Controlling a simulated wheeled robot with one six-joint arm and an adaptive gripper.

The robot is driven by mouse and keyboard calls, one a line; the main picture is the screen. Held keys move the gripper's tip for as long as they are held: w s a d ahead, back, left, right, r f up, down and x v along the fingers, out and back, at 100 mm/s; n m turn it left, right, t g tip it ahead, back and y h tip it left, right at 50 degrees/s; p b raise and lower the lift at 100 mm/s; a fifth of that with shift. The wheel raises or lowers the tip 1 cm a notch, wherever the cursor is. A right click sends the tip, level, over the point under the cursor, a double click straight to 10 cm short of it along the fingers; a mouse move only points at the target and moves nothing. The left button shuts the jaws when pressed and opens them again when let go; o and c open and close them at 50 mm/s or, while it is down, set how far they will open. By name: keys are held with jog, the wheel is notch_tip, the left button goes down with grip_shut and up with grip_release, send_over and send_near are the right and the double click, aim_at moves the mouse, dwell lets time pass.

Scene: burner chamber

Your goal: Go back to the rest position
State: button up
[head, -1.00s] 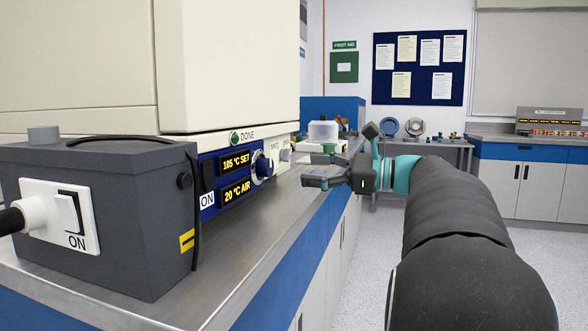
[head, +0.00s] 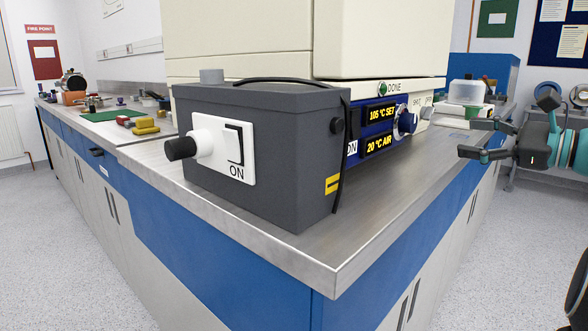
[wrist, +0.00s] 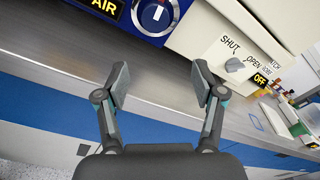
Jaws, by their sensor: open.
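My gripper (head: 484,140) is at the right of the head view, beyond the bench's front edge. Its two fingers are apart with nothing between them. In the wrist view my gripper (wrist: 161,84) is also open and empty, with the bench edge behind it. The cream chamber (head: 380,40) has a blue panel reading 105 °C SET and 20 °C AIR, with a green DONE lamp (head: 383,88). Its control knob (head: 406,122) also shows in the wrist view (wrist: 155,15). A SHUT/OPEN knob (wrist: 234,65) is to the right there.
A dark grey box (head: 262,160) with an ON switch stands at the corner of the steel bench (head: 310,250). A clear tub (head: 466,92) stands farther along the bench. Floor (head: 460,260) is open at right.

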jog(key=s+a+f+n+g+h, duration=0.1)
jog(key=s+f+n+g+h, duration=0.15)
jog(key=f, duration=0.75)
jog(key=s+a+f+n+g+h, duration=0.2)
jog(key=f+n+g+h, duration=0.15)
jog(key=f, duration=0.75)
jog(key=s+a+f+n+h, duration=0.2)
jog(key=s+a+f+n, duration=0.2)
jog(key=s+a+n, duration=0.3)
jog(key=s+a+f+n+g+h, duration=0.1)
jog(key=s+a+f+n+h, duration=0.2)
jog(key=s+a+f+n, duration=0.2)
jog(key=shift+s+a+n+g, duration=0.3)
jog(key=shift+s+a+n, duration=1.2)
jog(key=shift+s+a, duration=1.65)
jog(key=shift+w+a, duration=0.1)
jog(key=shift+w, duration=0.05)
jog(key=shift+c, duration=0.3)
